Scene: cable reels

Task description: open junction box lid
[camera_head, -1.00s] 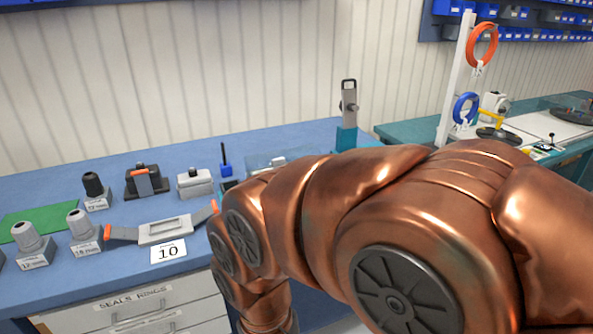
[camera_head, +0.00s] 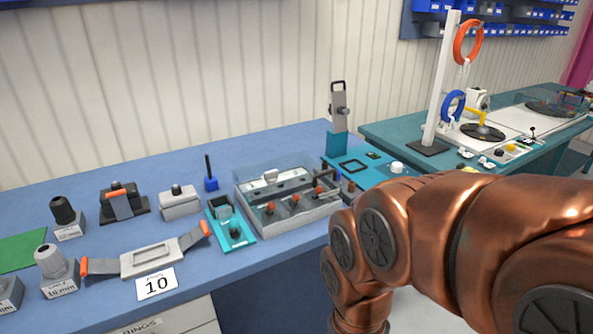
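A grey box with clear see-through sides and red-tipped parts inside, which looks like the junction box (camera_head: 243,212), stands on the blue bench left of my arm. A clear cover seems to lie over it, but I cannot tell its exact position. My gripper is out of view.
A teal fixture (camera_head: 240,236) stands left of the box. A teal panel with an upright latch (camera_head: 339,112) is behind right. A reel stand (camera_head: 437,95) is on the far teal bench (camera_head: 400,130).

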